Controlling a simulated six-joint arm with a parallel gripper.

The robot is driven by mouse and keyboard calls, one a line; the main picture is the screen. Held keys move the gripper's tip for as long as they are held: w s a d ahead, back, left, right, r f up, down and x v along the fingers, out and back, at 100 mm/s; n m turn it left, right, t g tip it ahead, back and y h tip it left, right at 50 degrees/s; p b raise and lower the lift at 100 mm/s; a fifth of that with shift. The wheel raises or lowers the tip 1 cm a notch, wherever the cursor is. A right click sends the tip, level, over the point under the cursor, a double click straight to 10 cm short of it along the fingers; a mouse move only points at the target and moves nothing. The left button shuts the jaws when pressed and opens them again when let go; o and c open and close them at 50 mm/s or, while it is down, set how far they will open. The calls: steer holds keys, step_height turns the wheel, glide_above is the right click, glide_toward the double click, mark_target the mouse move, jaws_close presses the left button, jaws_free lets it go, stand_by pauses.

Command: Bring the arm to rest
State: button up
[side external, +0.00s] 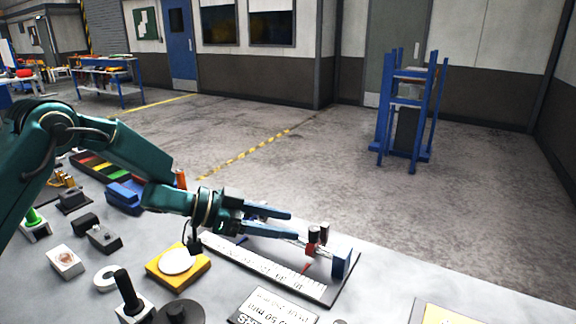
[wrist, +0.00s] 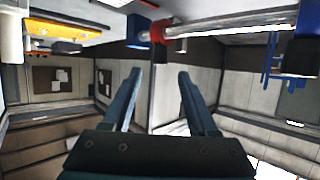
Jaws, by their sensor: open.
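My gripper (side external: 291,224) is low over the table in the side external view, its two blue-green fingers pointing right and spread apart with nothing seen between them. In the wrist view both fingers of the gripper (wrist: 158,74) show apart and empty. A fixture with a pale scale strip (side external: 262,270) lies just below and in front of the fingers. Its blue end block (side external: 342,263) and two small dark cylinders (side external: 319,235) are just beyond the fingertips. The wrist view shows a pale rod (wrist: 225,27) with a red collar (wrist: 161,32); I cannot tell whether the fingers touch the fixture.
A yellow block with a white disc (side external: 177,262) is left of the scale, near a black-handled upright piece (side external: 128,290). A lettered plate (side external: 272,308) lies in front. A blue rack (side external: 408,115) stands on the floor beyond.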

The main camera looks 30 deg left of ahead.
steer(key=s+a+r+n+t+y, duration=0.2)
steer(key=a+r+n+t+y, duration=0.15)
steer(key=r, duration=0.75)
steer(key=s+a+r+n+t+y, duration=0.2)
steer(key=s+a+r+t+y, duration=0.15)
steer(key=r, duration=0.65)
steer(key=s+a+f+n+g+y, duration=0.3)
steer(key=s+a+n+y, duration=0.1)
steer(key=s, duration=0.4)
steer(key=s+d+f+g+h, duration=0.1)
steer(key=s+d+f+g, duration=0.2)
steer(key=s+f+g, duration=0.4)
steer(key=s+f, duration=0.4)
steer(key=s, duration=0.2)
steer(key=shift+s+g, duration=0.3)
steer(key=shift+g, duration=0.1)
